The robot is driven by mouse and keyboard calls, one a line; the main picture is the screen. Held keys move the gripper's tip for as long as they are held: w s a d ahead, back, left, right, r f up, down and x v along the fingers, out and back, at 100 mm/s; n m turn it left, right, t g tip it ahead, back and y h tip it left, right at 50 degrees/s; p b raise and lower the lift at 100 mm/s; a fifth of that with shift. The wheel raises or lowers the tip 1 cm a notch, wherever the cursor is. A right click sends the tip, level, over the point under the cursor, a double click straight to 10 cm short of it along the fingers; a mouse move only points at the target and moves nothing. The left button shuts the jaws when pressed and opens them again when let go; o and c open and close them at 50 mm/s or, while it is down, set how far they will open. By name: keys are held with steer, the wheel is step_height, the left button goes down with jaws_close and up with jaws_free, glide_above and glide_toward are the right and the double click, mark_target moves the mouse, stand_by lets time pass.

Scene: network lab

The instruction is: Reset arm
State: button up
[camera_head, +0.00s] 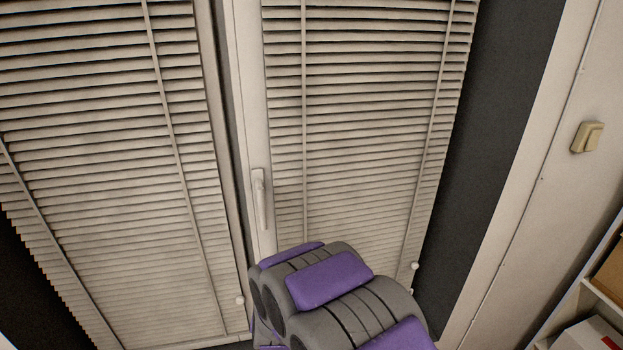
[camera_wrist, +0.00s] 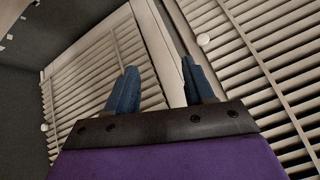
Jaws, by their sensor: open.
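My gripper (camera_wrist: 160,82) shows in the wrist view with its two blue fingers spread apart. Nothing is between the fingers. Behind them are the window frame and its blinds. In the head view, part of my grey and purple arm rises at the bottom centre in front of the window. The gripper's fingers cannot be made out in that view.
Two windows with closed blinds (camera_head: 365,130) fill most of the head view. A window handle (camera_head: 261,200) is on the frame just above my arm. A light switch (camera_head: 587,137) is on the right wall. A shelf with boxes (camera_head: 590,335) stands at the lower right.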

steer(key=s+d+r+n+g+b, duration=0.15)
steer(key=s+d+r+g, duration=0.35)
steer(key=s+d+r, duration=0.75)
steer(key=s+d+r+g, duration=0.1)
steer(key=s+d, duration=0.3)
steer(key=s, duration=0.3)
steer(key=s+d+r+g+h+b, duration=0.1)
steer(key=s+d, duration=0.3)
steer(key=s, duration=0.3)
steer(key=s+d+r+g+h, duration=0.1)
steer(key=s+d, duration=0.3)
steer(key=s, duration=0.4)
steer(key=shift+d+r+g, duration=0.25)
steer(key=shift+g, duration=0.25)
steer(key=shift+m, duration=0.25)
stand_by(0.3)
